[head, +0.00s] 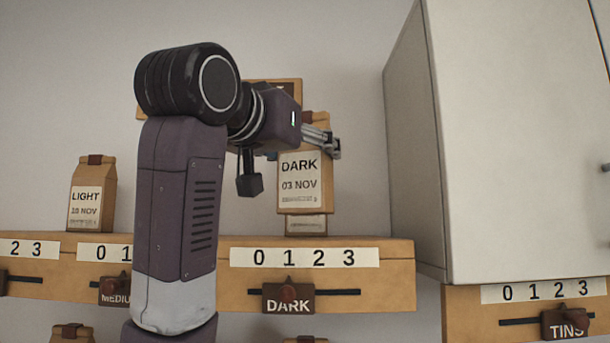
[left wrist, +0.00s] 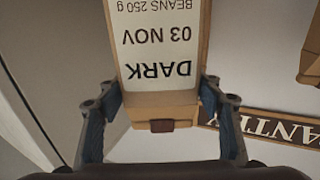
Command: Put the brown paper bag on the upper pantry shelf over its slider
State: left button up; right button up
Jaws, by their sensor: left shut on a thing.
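The brown paper bag (head: 306,198) has a white label reading DARK, 03 NOV. My left gripper (head: 328,146) is shut on its upper part and holds it upright above the upper pantry shelf (head: 394,272). The bag hangs over the DARK slider (head: 288,297), its bottom a little higher than the shelf front's top edge. In the left wrist view the bag (left wrist: 160,15) appears upside down between the two fingers (left wrist: 160,103). My right gripper is in neither view.
Another brown bag (head: 306,225) stands behind and below the held one, mostly hidden. A LIGHT bag (head: 91,195) stands on the shelf at left. A white cabinet (head: 500,140) closes off the right side. A pantry sign (left wrist: 270,128) is on the wall.

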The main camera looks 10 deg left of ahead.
aim_at(299, 172)
pick_arm(q)
notch_tip(299, 172, down, 3)
jog(key=shift+r, duration=0.1)
jog(key=shift+f, duration=0.5)
jog(key=o, duration=1.4)
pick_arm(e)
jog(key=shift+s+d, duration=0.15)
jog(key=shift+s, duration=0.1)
